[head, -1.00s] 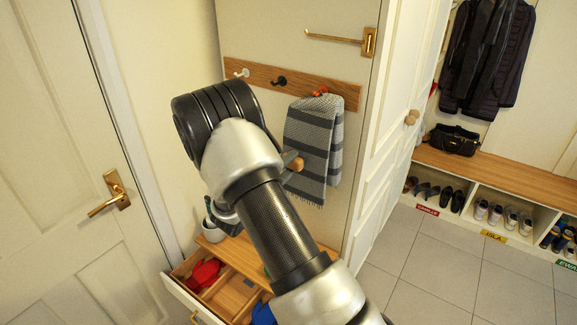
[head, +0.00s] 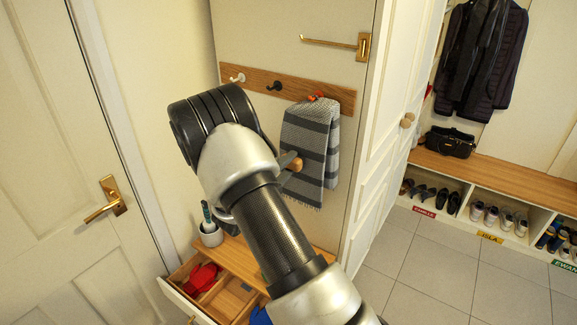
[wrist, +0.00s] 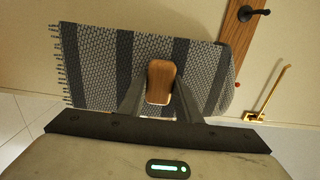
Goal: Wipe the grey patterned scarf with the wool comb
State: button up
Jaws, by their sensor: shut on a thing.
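The grey patterned scarf (head: 309,152), with dark stripes and a fringe, hangs from an orange-red hook on the wooden rail. In the wrist view the scarf (wrist: 97,72) lies sideways behind my fingers. My gripper (wrist: 160,95) is shut on the wooden piece of the wool comb (wrist: 161,80), which is held between the two fingers in front of the scarf. In the head view a wooden end of the comb (head: 296,164) shows at the scarf's left part. The comb's working side is hidden, and I cannot tell whether it touches the cloth. My arm hides most of the gripper in the head view.
The hook rail (head: 262,82) also has a white and a black hook. A brass bar (head: 335,42) is above it. A white door panel (head: 385,150) stands right of the scarf.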

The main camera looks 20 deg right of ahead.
jog(key=shift+r+p, duration=1.45)
jog(key=shift+r, duration=0.4)
jog(key=shift+f+b, duration=1.15)
jog(key=shift+f, duration=1)
jog(key=shift+w+a+r, duration=0.1)
jog(key=shift+w+a, duration=0.05)
jog(key=shift+a, duration=0.05)
notch_tip(320, 180, up, 2)
jog(key=p, duration=0.2)
jog(key=shift+r+p, duration=0.25)
jog(key=shift+p, duration=0.05)
jog(key=shift+r, duration=0.7)
jog(key=shift+w+d, duration=0.1)
jog(key=shift+d, duration=0.05)
jog(key=shift+f+b, duration=0.95)
jog(key=shift+f, duration=1.05)
